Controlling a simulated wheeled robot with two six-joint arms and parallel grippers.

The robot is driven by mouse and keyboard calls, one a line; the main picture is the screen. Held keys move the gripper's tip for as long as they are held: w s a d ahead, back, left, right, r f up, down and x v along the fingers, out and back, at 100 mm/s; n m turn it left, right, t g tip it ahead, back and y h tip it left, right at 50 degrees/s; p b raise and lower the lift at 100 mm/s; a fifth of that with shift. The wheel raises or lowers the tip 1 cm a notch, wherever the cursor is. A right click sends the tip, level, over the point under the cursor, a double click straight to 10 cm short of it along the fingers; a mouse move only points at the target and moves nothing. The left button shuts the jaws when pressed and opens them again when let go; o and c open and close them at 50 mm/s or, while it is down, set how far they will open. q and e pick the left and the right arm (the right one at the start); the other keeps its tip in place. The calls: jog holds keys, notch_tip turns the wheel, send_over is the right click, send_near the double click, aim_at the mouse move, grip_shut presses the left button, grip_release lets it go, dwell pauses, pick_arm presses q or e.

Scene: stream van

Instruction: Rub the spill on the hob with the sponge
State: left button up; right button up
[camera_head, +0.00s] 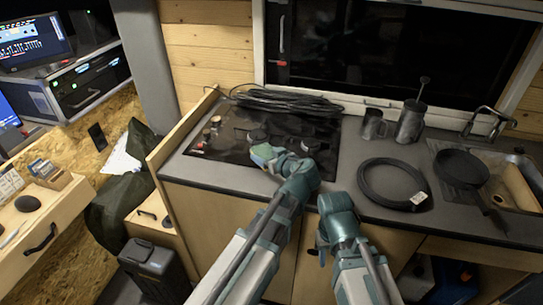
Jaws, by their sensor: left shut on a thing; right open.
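The black hob (232,146) is set in the grey counter below the window. My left gripper (274,161) is shut on the sponge (261,152), a small pale green block, at the hob's front part. I cannot tell whether the sponge touches the glass. I cannot make out the spill clearly; the sponge and my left gripper hide part of the hob. My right gripper (321,249) is open and empty, low in front of the cupboard doors.
A coiled black cable (286,100) lies along the hob's back edge. Another black coil (393,185) lies on the counter to the right. A black pan (461,168) sits over the sink. A wooden side panel (181,134) borders the counter's left.

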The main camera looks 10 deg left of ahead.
aim_at(262, 152)
pick_arm(q)
jog(key=shift+a, duration=0.7)
jog(key=shift+w+a+r+p, duration=0.1)
jog(key=shift+a+r+p, duration=0.05)
jog(key=shift+r+p, duration=0.4)
notch_tip(262, 152, up, 5)
jog(key=p, duration=0.5)
jog(key=shift+f, duration=0.1)
notch_tip(262, 152, up, 3)
jog(key=p, duration=0.3)
jog(key=shift+d, duration=0.2)
